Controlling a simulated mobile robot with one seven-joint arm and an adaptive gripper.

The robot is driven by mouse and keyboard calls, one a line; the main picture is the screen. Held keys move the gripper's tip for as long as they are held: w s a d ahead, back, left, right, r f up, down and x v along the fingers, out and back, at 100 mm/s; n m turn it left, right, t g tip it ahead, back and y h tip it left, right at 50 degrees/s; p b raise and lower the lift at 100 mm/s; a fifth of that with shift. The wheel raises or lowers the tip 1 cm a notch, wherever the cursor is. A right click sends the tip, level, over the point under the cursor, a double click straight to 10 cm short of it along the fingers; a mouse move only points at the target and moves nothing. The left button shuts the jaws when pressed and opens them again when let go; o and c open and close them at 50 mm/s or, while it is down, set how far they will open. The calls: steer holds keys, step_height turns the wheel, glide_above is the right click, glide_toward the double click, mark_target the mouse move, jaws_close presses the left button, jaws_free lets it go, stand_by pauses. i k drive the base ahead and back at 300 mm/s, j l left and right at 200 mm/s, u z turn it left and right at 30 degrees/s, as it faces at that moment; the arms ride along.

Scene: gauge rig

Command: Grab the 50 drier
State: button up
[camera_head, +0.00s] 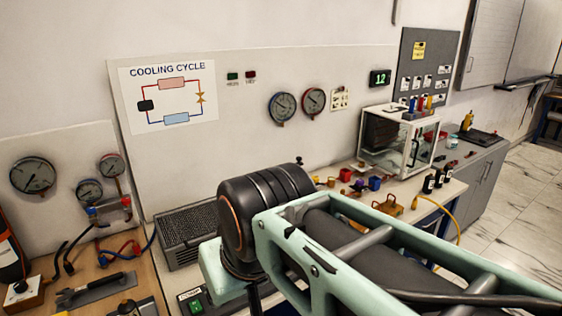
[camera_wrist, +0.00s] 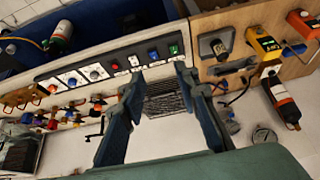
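Several small black upright containers with white labels stand near the right end of the bench in the head view, one of them here (camera_head: 428,184). They may be the driers, but their labels are too small to read, so I cannot tell which is the 50 drier. I cannot make it out in the wrist view either. My gripper (camera_wrist: 158,74) is open and empty in the wrist view, its two dark blue fingers spread above the bench beside the control panel. In the head view my own arm hides the gripper.
A dark grille unit (camera_head: 182,238) lies below the gripper, also in the wrist view (camera_wrist: 165,98). A glass-fronted white box (camera_head: 398,140) stands on the bench near the wall. Small coloured fittings and a copper-coloured bracket (camera_head: 388,205) lie nearby. A yellow hose (camera_head: 450,215) hangs over the bench edge.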

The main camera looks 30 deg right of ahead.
mark_target(440, 174)
steer(key=z, duration=2.15)
steer(key=i+l, duration=0.25)
steer(key=i, duration=0.25)
steer(key=i+l, duration=0.3)
steer(key=i, duration=0.2)
steer(key=i+l, duration=0.25)
steer(key=i, duration=0.2)
steer(key=i+l, duration=0.25)
steer(key=i, duration=0.25)
steer(key=l+z, duration=0.05)
